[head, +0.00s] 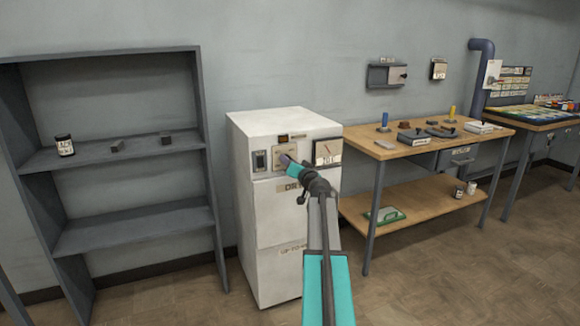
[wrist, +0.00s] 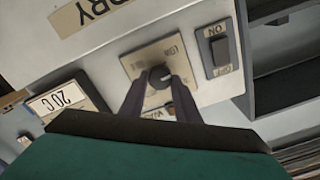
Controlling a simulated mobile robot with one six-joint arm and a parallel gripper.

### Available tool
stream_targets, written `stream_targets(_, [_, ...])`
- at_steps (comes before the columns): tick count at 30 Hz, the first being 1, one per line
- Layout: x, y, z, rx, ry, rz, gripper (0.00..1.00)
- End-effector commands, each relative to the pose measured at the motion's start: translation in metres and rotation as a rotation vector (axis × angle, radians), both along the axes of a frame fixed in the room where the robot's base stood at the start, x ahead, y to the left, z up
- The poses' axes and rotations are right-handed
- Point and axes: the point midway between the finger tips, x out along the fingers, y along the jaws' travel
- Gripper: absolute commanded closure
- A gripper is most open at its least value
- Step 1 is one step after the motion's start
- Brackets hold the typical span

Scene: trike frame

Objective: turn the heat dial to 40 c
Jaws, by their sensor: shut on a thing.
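The heat dial (wrist: 159,77) is a dark round knob on a beige square plate (wrist: 138,62) on the front of the white cabinet (head: 270,215). My gripper (wrist: 159,84) is shut on the dial, one finger on each side of it. In the head view my gripper (head: 287,161) reaches the panel and covers most of the dial. The marks on the dial plate are too small to read.
An ON/OFF switch (head: 260,160) sits left of the dial. A grey shelf (head: 130,152) with a jar (head: 64,146) and two small blocks stands to the left. A wooden workbench (head: 400,149) with tools stands close on the right. Bare floor lies in front.

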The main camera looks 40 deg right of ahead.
Motion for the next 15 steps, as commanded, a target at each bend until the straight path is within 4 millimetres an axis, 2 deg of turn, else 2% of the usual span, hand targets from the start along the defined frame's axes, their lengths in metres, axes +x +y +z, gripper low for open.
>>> stream_targets(15, [-0.0014, -0.0019, -0.0006, 0.387, -0.158, -0.003, 0.93])
